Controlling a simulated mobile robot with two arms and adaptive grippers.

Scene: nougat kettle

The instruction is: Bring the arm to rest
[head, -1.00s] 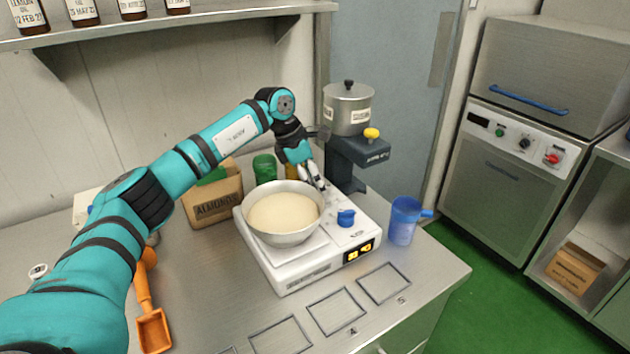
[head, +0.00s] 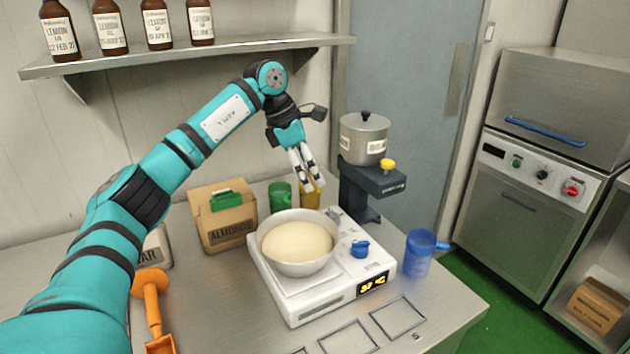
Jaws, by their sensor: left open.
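My left arm reaches in from the left over the counter. My left gripper (head: 307,184) points down, open and empty, above the back edge of a metal bowl (head: 300,266). The bowl holds a pale cream mass and stands on a white scale-like appliance (head: 322,312) with a blue knob (head: 360,249) and a yellow lit display. Behind the fingertips stands an amber container (head: 311,199), partly hidden by them. My right gripper is not in view.
A green container (head: 280,195) and an almonds box (head: 223,228) stand left of the gripper. A lidded pot (head: 364,139) on a dark stand is at the right. Bottles line the shelf (head: 180,53) above.

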